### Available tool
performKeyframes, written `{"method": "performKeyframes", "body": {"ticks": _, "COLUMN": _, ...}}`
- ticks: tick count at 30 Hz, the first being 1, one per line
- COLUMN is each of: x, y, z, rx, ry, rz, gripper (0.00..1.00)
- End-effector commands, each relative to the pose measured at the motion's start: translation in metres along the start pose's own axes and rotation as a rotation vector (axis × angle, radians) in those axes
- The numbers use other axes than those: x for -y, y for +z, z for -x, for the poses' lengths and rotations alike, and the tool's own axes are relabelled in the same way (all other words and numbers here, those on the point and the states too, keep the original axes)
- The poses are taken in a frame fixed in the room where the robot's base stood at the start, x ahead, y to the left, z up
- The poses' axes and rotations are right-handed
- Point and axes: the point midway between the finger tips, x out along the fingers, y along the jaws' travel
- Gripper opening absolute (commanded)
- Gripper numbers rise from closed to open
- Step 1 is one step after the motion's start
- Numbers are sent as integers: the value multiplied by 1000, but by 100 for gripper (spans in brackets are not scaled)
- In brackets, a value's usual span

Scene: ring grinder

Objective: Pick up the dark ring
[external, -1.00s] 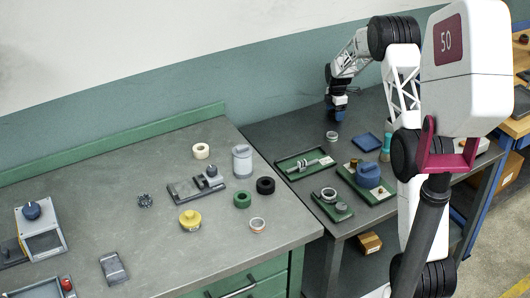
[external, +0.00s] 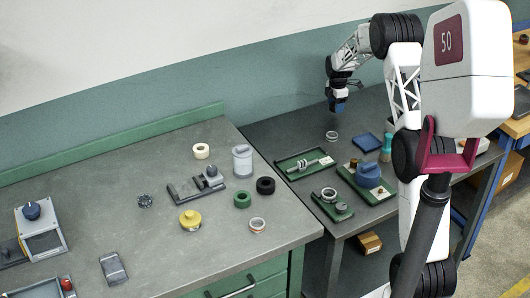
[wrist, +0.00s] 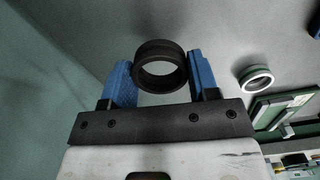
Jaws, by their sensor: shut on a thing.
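The dark ring (wrist: 161,66) is held between the two blue fingers of my gripper (wrist: 163,80) in the wrist view. Its round opening faces the camera, and the right finger lies close along its side. In the external view my gripper (external: 338,106) is over the far left part of the dark right-hand bench, with its fingers pointing down. The held ring is too small to make out clearly there.
A silver ring (external: 332,135) lies on the dark bench near my gripper. A green tray (external: 283,166), a blue square tray (external: 368,142) and a blue-topped device (external: 369,174) stand nearer the front. A black ring (external: 265,186) lies on the left bench.

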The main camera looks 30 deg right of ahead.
Motion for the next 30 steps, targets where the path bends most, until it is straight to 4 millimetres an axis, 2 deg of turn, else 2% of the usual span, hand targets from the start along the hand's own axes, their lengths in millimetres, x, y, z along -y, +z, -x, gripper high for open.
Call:
{"method": "performKeyframes", "body": {"ticks": 8, "x": 32, "y": -7, "z": 6, "rx": 0, "ry": 0, "rz": 0, "gripper": 28}}
{"method": "performKeyframes", "body": {"ticks": 24, "x": 112, "y": -24, "z": 12, "rx": 0, "ry": 0, "rz": 0, "gripper": 28}}
{"method": "performKeyframes", "body": {"ticks": 30, "x": 135, "y": -29, "z": 15, "rx": 0, "ry": 2, "rz": 0, "gripper": 28}}
